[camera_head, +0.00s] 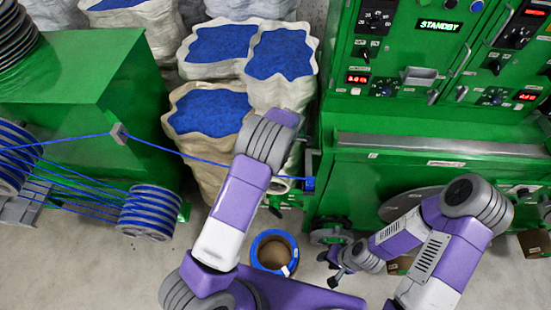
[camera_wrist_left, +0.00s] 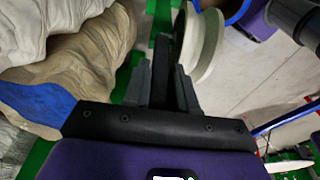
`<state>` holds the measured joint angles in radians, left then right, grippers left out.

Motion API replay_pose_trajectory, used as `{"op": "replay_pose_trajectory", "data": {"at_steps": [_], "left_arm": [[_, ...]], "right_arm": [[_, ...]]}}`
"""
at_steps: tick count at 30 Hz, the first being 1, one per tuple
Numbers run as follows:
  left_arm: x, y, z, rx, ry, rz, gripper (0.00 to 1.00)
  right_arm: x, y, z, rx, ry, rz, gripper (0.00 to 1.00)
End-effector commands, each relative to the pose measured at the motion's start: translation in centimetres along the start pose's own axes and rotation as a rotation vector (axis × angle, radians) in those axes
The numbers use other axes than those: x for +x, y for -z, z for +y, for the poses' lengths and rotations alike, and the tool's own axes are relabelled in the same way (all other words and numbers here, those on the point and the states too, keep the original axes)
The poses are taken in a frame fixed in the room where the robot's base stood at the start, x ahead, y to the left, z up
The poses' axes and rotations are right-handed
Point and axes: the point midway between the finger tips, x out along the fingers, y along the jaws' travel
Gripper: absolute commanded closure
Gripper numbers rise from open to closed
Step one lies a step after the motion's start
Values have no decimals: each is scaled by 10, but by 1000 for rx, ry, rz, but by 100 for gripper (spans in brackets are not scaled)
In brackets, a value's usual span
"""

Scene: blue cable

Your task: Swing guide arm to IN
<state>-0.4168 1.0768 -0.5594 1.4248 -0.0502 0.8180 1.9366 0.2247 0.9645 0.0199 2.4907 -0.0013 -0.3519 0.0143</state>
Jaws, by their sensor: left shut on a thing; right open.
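My left gripper (camera_wrist_left: 162,88) is shut on a dark upright bar (camera_wrist_left: 187,38) in the left wrist view. The bar looks like the guide arm, but I cannot be sure. Two pale discs (camera_wrist_left: 208,45) stand just right of it. In the head view my left arm hides most of this gripper. The blue cable (camera_head: 203,160) runs from the left through a small grey guide block (camera_head: 119,132), behind my left arm, to a blue fitting (camera_head: 310,184) on the green machine. My right gripper (camera_head: 333,272) is open and empty, below a dark handwheel (camera_head: 330,233).
A green machine (camera_head: 431,145) with a control panel reading STANDBY fills the right. Blue-filled sacks (camera_head: 210,118) stand at the back. A striped cable drum (camera_head: 151,210) is at the left. A blue-rimmed coil (camera_head: 273,236) lies on the floor. The lower left floor is clear.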

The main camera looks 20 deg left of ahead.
Motion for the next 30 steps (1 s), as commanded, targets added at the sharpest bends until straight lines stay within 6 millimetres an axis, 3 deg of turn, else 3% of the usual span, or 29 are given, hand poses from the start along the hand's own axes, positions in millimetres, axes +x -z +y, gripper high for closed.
{"op": "replay_pose_trajectory", "data": {"at_steps": [3, 4, 7, 17, 30], "left_arm": [[-2, -9, 0, 9, -6, -12, 100], [-2, -9, 0, 9, -6, -12, 70], [-2, -7, 0, 7, -5, -11, 54], [-4, -4, 0, 4, -3, -7, 53], [-68, -5, 0, 6, -5, -9, 53]], "right_arm": [[0, 0, 0, 0, 0, 0, 57], [0, 0, 0, 0, 0, 0, 57], [0, 0, 0, 0, 0, 0, 57], [0, 0, 0, 0, 0, 0, 57], [0, 0, 0, 0, 0, 0, 57]]}}
